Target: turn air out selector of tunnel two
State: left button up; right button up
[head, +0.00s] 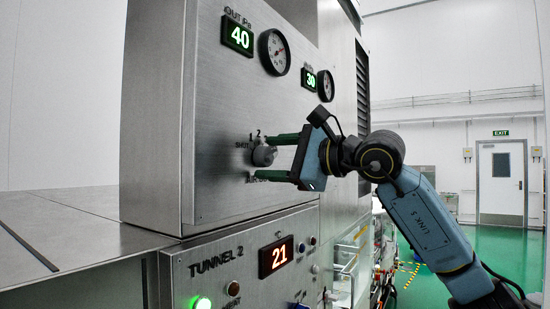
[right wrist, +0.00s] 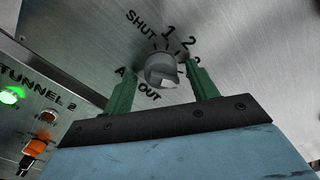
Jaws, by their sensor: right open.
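The air out selector (head: 263,154) is a grey round knob on the steel front panel above the TUNNEL 2 label. In the right wrist view the knob (right wrist: 161,71) has SHUT, 1 and 2 marked around its top and OUT below. My right gripper (head: 272,157) is open, with its green fingers pointing at the panel. In the right wrist view the two fingers (right wrist: 160,80) stand on either side of the knob, with visible gaps. I cannot tell how deep they reach around it. My left gripper is not in view.
Above the knob are a green 40 display (head: 238,37) and a round gauge (head: 274,52). Below is the TUNNEL 2 panel with a red 21 display (head: 276,256) and a lit green button (head: 202,303). A metal ledge (head: 70,240) extends left. Open green floor lies at the right.

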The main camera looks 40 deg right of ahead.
jog(key=shift+s, duration=0.1)
jog(key=b+v, duration=0.7)
jog(key=v, duration=0.6)
jog(key=shift+s+d, duration=0.1)
